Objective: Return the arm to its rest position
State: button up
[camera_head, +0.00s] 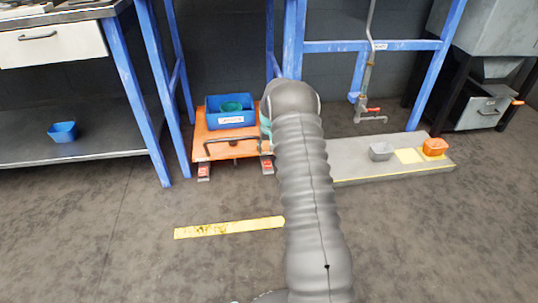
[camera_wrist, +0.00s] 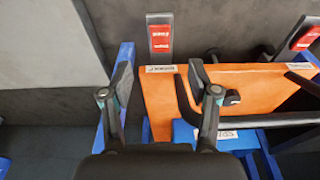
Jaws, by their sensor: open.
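My gripper (camera_wrist: 160,78) shows in the wrist view with its two dark fingers spread apart and nothing between them. Beyond the fingers is an orange platform (camera_wrist: 240,85), and part of a blue bin (camera_wrist: 184,133) shows below it. In the head view my grey ribbed arm reaches forward from the bottom to the orange platform (camera_head: 204,148). The blue bin (camera_head: 231,119) on the platform holds a green round item (camera_head: 232,107). I cannot tell whether the fingers touch anything.
Blue frame posts (camera_head: 153,92) stand left of the platform. A grey slab (camera_head: 350,159) at right carries a grey tub (camera_head: 381,151) and an orange tub (camera_head: 435,147). Another blue bin (camera_head: 64,131) sits on the left shelf. The floor around the yellow strip (camera_head: 228,228) is clear.

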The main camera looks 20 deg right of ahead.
jog(key=shift+s+r, duration=0.1)
jog(key=shift+r, duration=0.4)
jog(key=s+a+g, duration=0.2)
jog(key=s+a, duration=0.1)
jog(key=s, duration=0.6)
jog(key=s+a+r+n+t+p, duration=0.1)
jog(key=s+a+r, duration=0.5)
jog(key=s+r, duration=0.6)
jog(key=s+a+r+n+t+p, duration=0.1)
jog(key=s+a+r+p, duration=0.5)
jog(key=s+r, duration=0.6)
jog(key=s+a+r+n+t+p, duration=0.1)
jog(key=s+a+r+t+p, duration=0.2)
jog(key=s+r, duration=1)
jog(key=a+r, duration=0.3)
jog(key=r, duration=0.2)
jog(key=shift+a+r+t+y+p, duration=0.15)
jog(key=shift+a+t+y+p, duration=0.15)
jog(key=shift+p, duration=0.1)
